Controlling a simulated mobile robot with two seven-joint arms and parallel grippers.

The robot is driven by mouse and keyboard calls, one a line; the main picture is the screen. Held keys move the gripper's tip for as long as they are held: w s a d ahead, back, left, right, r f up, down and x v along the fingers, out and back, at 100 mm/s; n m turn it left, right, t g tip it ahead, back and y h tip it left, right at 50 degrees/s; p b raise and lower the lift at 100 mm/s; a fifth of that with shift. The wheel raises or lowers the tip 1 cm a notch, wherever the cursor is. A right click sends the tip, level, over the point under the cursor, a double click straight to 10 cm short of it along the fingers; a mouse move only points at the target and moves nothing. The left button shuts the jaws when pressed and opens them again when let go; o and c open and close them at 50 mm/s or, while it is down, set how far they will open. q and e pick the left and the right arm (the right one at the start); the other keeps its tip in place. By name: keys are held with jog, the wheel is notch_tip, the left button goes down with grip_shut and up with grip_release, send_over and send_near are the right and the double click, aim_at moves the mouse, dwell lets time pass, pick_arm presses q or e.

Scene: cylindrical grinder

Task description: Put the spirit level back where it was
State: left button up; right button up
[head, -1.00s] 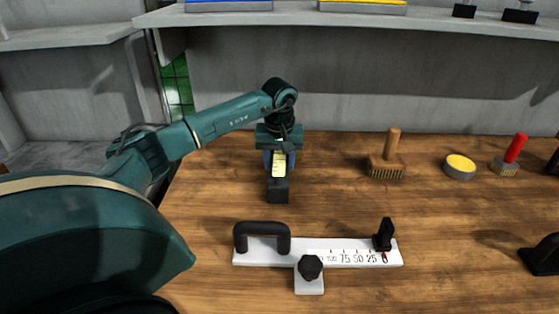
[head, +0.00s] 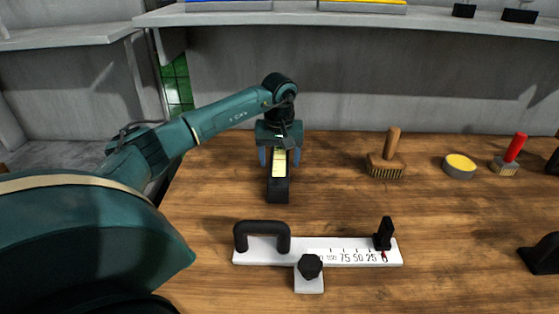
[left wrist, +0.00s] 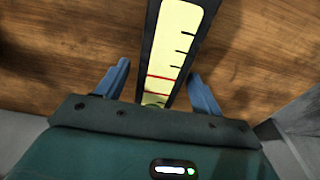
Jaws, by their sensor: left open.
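The spirit level (head: 278,190) is a dark block with a pale yellow scale window on top. It rests on the wooden bench left of the middle in the head view. It also shows in the left wrist view (left wrist: 177,50), with black tick marks and red lines on its yellow face. My left gripper (head: 279,158) is above the far end of the level. Its blue fingers stand apart, one on each side of the level, with a gap on both sides in the left wrist view (left wrist: 160,82). My right gripper is not in view.
A white scale bar (head: 318,251) with a black handle lies in front of the level. A brush (head: 386,166), a yellow-topped tin (head: 459,166) and a red-handled tool (head: 511,155) stand to the right. A shelf (head: 345,18) runs above the back.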

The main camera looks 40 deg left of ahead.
aim_at(279, 160)
pick_arm(q)
jog(key=r, duration=0.6)
jog(key=shift+s+d+r, duration=0.2)
jog(key=shift+s+d, duration=0.05)
jog(key=shift+s, duration=0.05)
